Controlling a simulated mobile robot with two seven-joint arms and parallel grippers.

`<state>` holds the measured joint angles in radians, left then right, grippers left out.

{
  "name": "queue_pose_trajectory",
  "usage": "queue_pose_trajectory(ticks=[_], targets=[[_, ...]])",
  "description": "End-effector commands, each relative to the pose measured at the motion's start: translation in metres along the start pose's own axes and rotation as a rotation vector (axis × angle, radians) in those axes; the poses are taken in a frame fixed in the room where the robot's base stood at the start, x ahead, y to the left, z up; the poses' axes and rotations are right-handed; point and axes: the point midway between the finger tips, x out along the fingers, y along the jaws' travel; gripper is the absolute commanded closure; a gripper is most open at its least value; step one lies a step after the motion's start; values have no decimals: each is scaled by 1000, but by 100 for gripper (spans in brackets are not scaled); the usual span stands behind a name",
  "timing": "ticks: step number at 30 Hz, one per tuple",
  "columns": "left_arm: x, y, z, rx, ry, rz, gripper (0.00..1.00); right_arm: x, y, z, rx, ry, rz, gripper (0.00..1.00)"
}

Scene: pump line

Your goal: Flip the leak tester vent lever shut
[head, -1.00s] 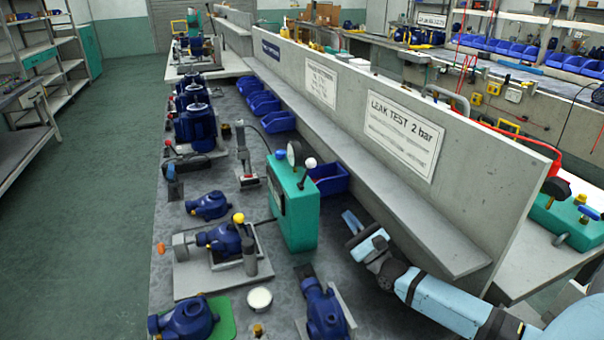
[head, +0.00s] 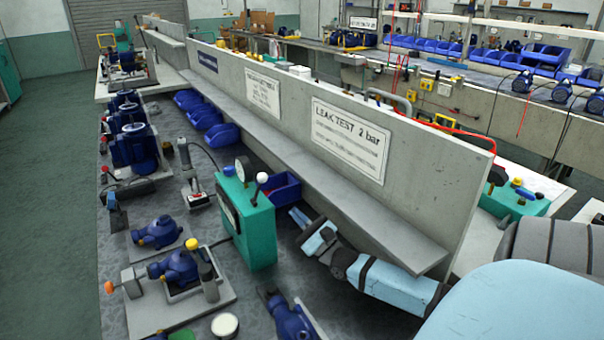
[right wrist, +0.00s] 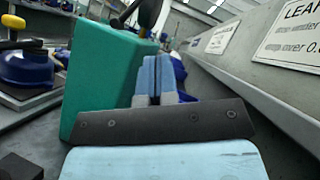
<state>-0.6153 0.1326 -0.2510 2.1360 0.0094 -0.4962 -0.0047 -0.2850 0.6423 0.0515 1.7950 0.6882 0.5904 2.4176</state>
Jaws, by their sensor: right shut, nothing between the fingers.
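The leak tester is a green box (head: 262,238) standing on the grey bench, with a round gauge (head: 243,168) and a blue knob (head: 228,171) on top. A lever with a white ball end (head: 261,178) tilts up from its top. My right gripper (head: 296,215) is shut and empty, just right of the box, below its top. In the right wrist view the blue fingers (right wrist: 157,68) are together beside the green box (right wrist: 105,85); I cannot tell whether they touch it. The lever's dark parts show at that view's top edge, its end cut off. My left gripper is not in view.
A grey partition with a ledge (head: 330,205) runs close behind the tester and my right arm. A blue bin (head: 283,192) sits behind the box. A fixture plate with a blue pump (head: 180,267) and a white round lid (head: 225,325) are in front.

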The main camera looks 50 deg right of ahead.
Motion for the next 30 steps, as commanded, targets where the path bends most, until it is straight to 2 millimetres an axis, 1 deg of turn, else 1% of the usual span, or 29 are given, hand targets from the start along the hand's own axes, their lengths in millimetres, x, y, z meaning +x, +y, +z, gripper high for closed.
queue_pose_trajectory(ticks=[1, 6, 8, 9, 12, 18, 30], targets=[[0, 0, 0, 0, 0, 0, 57, 13, -1, 1, 1, -4, -4, 100], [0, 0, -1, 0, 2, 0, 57, 50, -1, 1, 0, -4, -3, 100], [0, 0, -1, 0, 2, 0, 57, 61, -1, 1, 0, -3, -3, 100], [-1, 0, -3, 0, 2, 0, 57, 65, 0, 8, 3, -2, -3, 100], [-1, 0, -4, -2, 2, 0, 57, 74, -1, 19, 2, -2, -2, 100], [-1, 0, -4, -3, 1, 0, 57, 84, 0, 28, 1, -1, 0, 100], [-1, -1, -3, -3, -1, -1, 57, 84, 1, 29, 1, 0, 1, 100]])
